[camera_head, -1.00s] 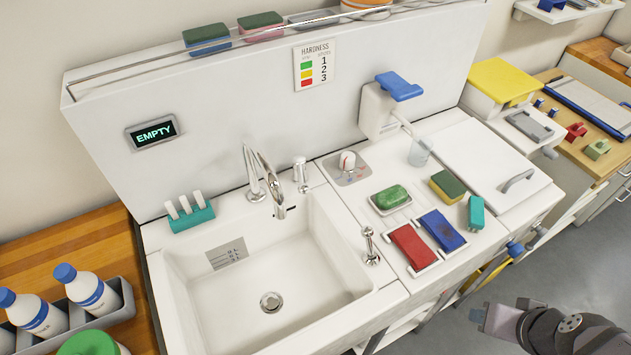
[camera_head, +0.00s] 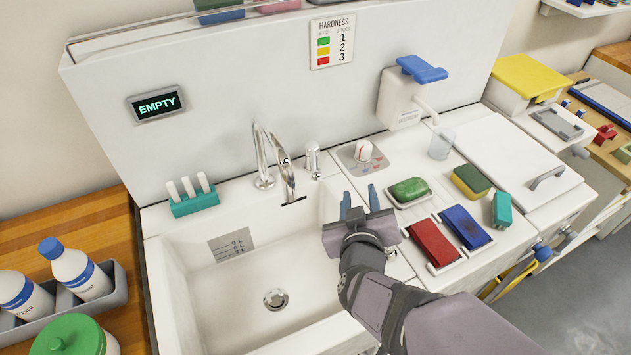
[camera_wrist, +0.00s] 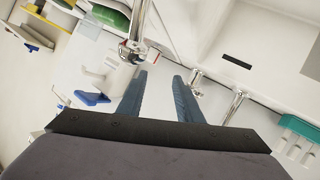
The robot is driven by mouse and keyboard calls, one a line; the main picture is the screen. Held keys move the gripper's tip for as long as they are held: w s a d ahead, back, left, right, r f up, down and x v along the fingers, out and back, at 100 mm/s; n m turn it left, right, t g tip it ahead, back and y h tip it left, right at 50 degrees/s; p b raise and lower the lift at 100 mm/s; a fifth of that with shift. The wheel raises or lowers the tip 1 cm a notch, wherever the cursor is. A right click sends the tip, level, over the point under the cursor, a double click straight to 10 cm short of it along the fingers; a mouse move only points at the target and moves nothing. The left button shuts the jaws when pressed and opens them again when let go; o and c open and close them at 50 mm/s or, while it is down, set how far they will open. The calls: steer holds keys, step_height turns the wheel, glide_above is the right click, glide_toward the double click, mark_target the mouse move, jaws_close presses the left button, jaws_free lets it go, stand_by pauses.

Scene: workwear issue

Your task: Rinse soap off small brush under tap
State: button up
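The chrome tap (camera_head: 284,170) stands at the back of the white sink (camera_head: 215,300); no water shows under its spout. A teal piece with white upright pegs (camera_head: 193,200) sits on the rim left of the tap, also at the right edge of the wrist view (camera_wrist: 300,135). A small teal block (camera_head: 502,209) lies at the right end of the counter. I cannot tell which of these is the small brush, and no soap shows on either. My gripper (camera_head: 359,200) is over the sink's right rim, its blue fingers apart with nothing between them.
A dispenser (camera_head: 401,98) overhangs a clear cup (camera_head: 440,145). The basin is empty.

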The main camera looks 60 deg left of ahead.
mark_target(316, 179)
steer(key=shift+s+a+f+g+y+b, duration=0.15)
steer(key=shift+s+a+f+y+b, duration=0.3)
steer(key=shift+s+a+y, duration=0.7)
steer(key=shift+s+a+f+g+y+b, duration=0.2)
steer(key=shift+s+a+y+b, duration=0.45)
steer(key=shift+a, duration=0.9)
steer(key=shift+s+a+f+g+y+b, duration=0.15)
steer(key=shift+s+a+f+y+b, duration=0.2)
steer(key=shift+s+a+y, duration=0.65)
steer(key=shift+h, duration=0.3)
steer(key=shift+s+p+x, duration=0.1)
steer(key=shift+p+x, duration=0.3)
steer(key=shift+x, duration=1.25)
steer(key=shift+s+p+x, duration=0.15)
steer(key=shift+p+x, duration=0.25)
steer(key=shift+x, duration=1.25)
steer(key=shift+f, duration=0.1)
jaws_close()
